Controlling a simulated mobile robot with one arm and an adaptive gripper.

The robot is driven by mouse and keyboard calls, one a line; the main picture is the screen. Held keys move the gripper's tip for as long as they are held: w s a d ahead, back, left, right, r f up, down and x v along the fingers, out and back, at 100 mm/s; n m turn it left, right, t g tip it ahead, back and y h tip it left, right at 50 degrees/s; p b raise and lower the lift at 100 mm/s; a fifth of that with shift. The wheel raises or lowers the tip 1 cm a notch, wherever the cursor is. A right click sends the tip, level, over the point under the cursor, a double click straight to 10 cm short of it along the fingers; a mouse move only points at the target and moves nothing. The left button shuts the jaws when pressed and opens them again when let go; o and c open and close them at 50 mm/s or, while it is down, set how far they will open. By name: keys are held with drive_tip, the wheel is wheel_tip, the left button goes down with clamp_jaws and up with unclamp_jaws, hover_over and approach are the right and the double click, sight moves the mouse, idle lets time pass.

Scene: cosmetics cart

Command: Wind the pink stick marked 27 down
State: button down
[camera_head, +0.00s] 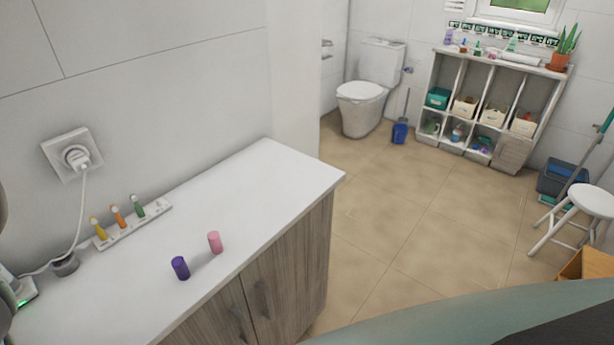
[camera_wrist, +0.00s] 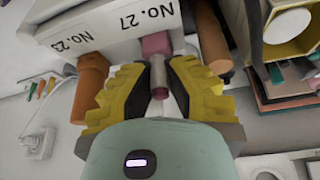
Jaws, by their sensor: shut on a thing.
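In the wrist view, a pink stick (camera_wrist: 156,45) sits by the label "No. 27" on a white holder (camera_wrist: 120,8). A grey metallic part (camera_wrist: 158,72) continues from its pink part towards my palm. My gripper (camera_wrist: 157,82) has its yellow ridged fingers on both sides of this stick, shut on it. The fingers hide part of the stick. The head view does not show my gripper or the marked holder.
An orange-brown cylinder (camera_wrist: 90,85) stands by "No. 23", and another (camera_wrist: 212,35) is right of my fingers. In the head view, a purple cap (camera_head: 180,268) and a pink cap (camera_head: 215,242) stand on the white counter (camera_head: 270,185), near a strip with small coloured sticks (camera_head: 118,218).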

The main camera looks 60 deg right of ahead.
drive_tip(key=shift+d+m+h, duration=0.1)
drive_tip(key=shift+m+h, duration=0.3)
drive_tip(key=shift+m, duration=0.6)
drive_tip(key=m+g+h, duration=0.1)
drive_tip(key=m, duration=0.3)
drive_tip(key=shift+w+d, duration=0.1)
drive_tip(key=shift+w, duration=0.05)
drive_tip(key=shift+f+m+g+h+b, duration=0.15)
drive_tip(key=shift+m+g+h+b, duration=0.4)
drive_tip(key=shift+m+b, duration=0.85)
drive_tip(key=shift+m, duration=0.5)
drive_tip(key=shift+m+g+b, duration=0.25)
drive_tip(key=shift+m+b, duration=0.45)
drive_tip(key=shift+b, duration=0.1)
drive_tip(key=c, duration=0.9)
unclamp_jaws()
drive_tip(key=shift+r, duration=0.2)
